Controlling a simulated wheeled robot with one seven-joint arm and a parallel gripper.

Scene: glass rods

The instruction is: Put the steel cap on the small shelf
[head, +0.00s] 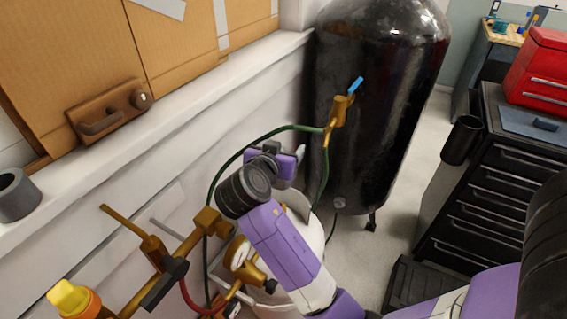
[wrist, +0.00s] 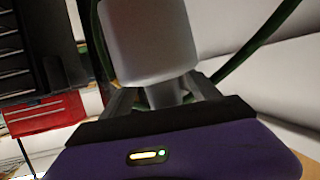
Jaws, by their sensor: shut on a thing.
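The steel cap (wrist: 150,42) is a smooth grey cylinder with a narrower stem below it, seen large in the wrist view. My gripper (wrist: 165,94) is shut on the stem, with one finger on each side, and the wide part stands out beyond the fingers.
On the ledge are a brown block with a handle (head: 108,110), a grey hollow cylinder (head: 17,194) and cardboard boxes (head: 70,55). A black tank (head: 365,110), brass fittings (head: 206,221) and a green hose (head: 222,168) crowd my arm. A black drawer cabinet (head: 490,200) stands right.

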